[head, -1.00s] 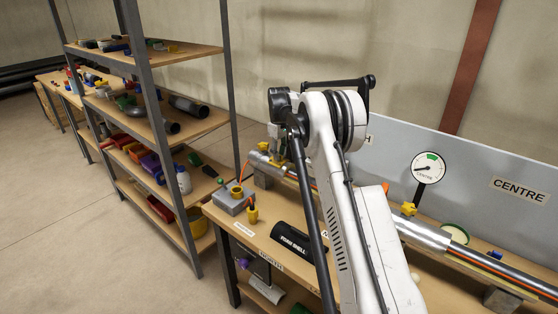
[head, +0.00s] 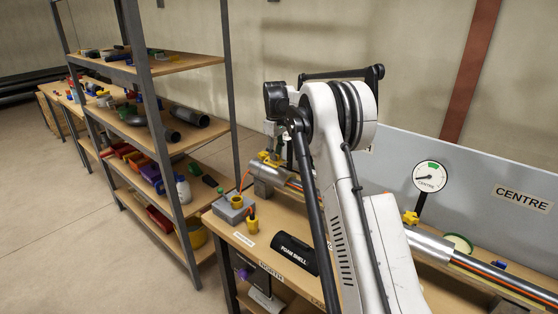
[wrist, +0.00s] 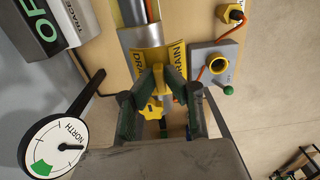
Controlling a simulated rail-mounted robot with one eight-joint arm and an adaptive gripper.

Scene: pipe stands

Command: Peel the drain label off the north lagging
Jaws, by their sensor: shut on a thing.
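The yellow drain label (wrist: 149,62) wraps the silver north lagging (wrist: 132,38) in the wrist view, with its lettering partly behind my fingers. My gripper (wrist: 164,76) is shut on the label's near edge, with yellow showing between the fingertips. The label appears close against the lagging; I cannot tell how much of it is loose. In the head view my gripper (head: 272,155) is at the far left end of the pipe, over the lagging (head: 268,172), and my arm hides much of the pipe.
A yellow valve handle (wrist: 152,109) sits just below the fingers. The NORTH gauge (wrist: 54,146) stands to the left. A grey box (wrist: 214,64) with a yellow ring and green knob is to the right. A black foam shell (head: 294,253) lies on the bench front.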

